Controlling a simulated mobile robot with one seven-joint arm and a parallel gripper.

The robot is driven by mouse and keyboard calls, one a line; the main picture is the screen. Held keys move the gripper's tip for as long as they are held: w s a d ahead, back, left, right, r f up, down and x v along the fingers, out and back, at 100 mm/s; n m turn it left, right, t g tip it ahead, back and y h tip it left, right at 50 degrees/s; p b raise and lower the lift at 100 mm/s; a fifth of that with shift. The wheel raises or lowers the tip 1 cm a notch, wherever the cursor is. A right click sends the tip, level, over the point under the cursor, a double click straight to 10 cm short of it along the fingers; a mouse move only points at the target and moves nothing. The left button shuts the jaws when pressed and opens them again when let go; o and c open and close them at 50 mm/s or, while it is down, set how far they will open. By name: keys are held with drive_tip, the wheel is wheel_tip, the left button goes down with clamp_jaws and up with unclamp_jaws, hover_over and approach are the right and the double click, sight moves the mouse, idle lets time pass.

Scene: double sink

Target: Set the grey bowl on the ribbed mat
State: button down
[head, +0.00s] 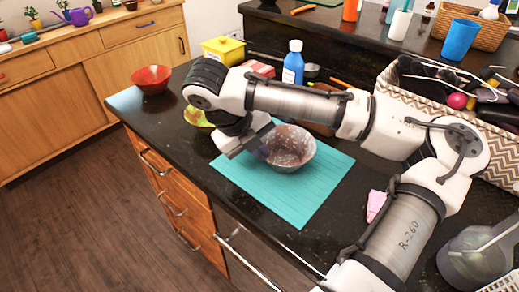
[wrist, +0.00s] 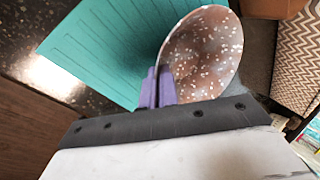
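The grey bowl (head: 291,147) has a brownish, pale-speckled surface. In the head view it appears over the far part of the teal ribbed mat (head: 305,197); I cannot tell whether its base touches the mat. My gripper (head: 262,153) is at the bowl's left side, its fingertips partly hidden in the head view. In the wrist view the purple fingers (wrist: 158,88) are close together with the bowl's rim between them. The bowl (wrist: 203,55) fills the upper middle there, and the mat (wrist: 100,50) shows to its left.
A red bowl (head: 152,79) stands at the counter's left corner. A yellow-green bowl (head: 198,117) is partly behind my gripper. A blue bottle (head: 293,64) and yellow box (head: 224,50) stand behind. A patterned basket (head: 436,113) is right. The mat's near part is clear.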

drive_tip(key=shift+f, duration=0.2)
drive_tip(key=c, duration=1.7)
unclamp_jaws()
drive_tip(key=shift+r, duration=0.15)
drive_tip(key=v, duration=1.2)
